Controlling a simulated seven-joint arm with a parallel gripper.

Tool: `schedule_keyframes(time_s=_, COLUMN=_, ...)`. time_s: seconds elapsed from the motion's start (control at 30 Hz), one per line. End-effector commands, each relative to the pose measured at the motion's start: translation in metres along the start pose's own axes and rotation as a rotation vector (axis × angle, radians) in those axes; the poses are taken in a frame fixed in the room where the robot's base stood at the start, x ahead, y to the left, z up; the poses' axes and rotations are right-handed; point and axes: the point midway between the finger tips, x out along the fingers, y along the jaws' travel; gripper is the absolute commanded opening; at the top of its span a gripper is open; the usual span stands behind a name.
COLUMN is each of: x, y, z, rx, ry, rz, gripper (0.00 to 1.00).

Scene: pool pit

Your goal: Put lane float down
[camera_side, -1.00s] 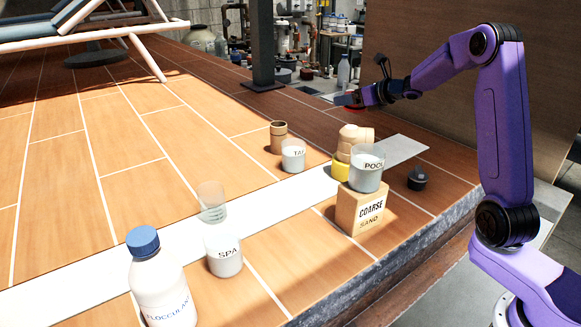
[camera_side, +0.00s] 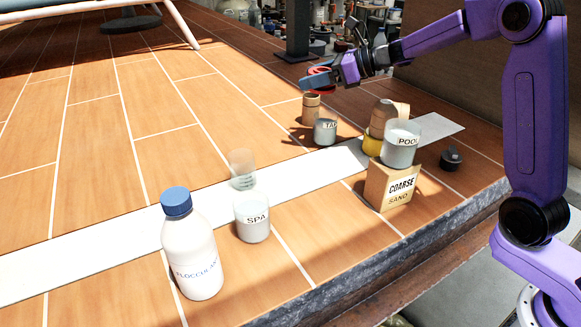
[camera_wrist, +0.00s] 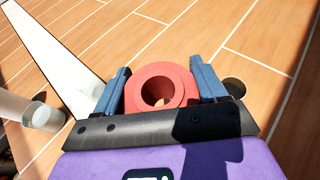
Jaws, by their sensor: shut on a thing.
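The lane float is a red ring with a hole through its middle (camera_wrist: 181,82). In the wrist view it sits between the two blue fingers of my gripper (camera_wrist: 163,88), which is shut on it. In the side view my gripper (camera_side: 322,80) holds the red float (camera_side: 319,71) in the air, above and a little behind the brown cup. The float's underside is hidden.
Below stand a brown cup (camera_side: 311,110), a TAP beaker (camera_side: 325,130), a POOL beaker (camera_side: 401,150) on a COARSE SAND block (camera_side: 390,187), a SPA beaker (camera_side: 252,222), a flocculant bottle (camera_side: 192,250) and a dark weight (camera_side: 451,157). Tiled floor left of the cup is clear.

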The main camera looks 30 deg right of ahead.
Motion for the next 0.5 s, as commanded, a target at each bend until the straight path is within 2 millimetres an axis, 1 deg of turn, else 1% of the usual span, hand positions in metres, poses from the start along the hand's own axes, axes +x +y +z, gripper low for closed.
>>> schedule_keyframes(time_s=0.03, x=0.010, y=0.021, z=0.004, rx=-0.020, ry=0.000, rz=0.052, gripper=0.41)
schedule_keyframes(time_s=0.1, x=0.019, y=0.045, z=0.008, rx=-0.045, ry=0.001, rz=0.115, gripper=0.41)
schedule_keyframes(time_s=0.2, x=0.029, y=0.073, z=0.012, rx=-0.073, ry=0.002, rz=0.188, gripper=0.41)
schedule_keyframes(time_s=0.3, x=0.036, y=0.097, z=0.015, rx=-0.095, ry=0.003, rz=0.248, gripper=0.41)
schedule_keyframes(time_s=0.43, x=0.041, y=0.121, z=0.017, rx=-0.118, ry=0.006, rz=0.310, gripper=0.41)
schedule_keyframes(time_s=0.5, x=0.046, y=0.120, z=0.005, rx=-0.112, ry=0.008, rz=0.310, gripper=0.41)
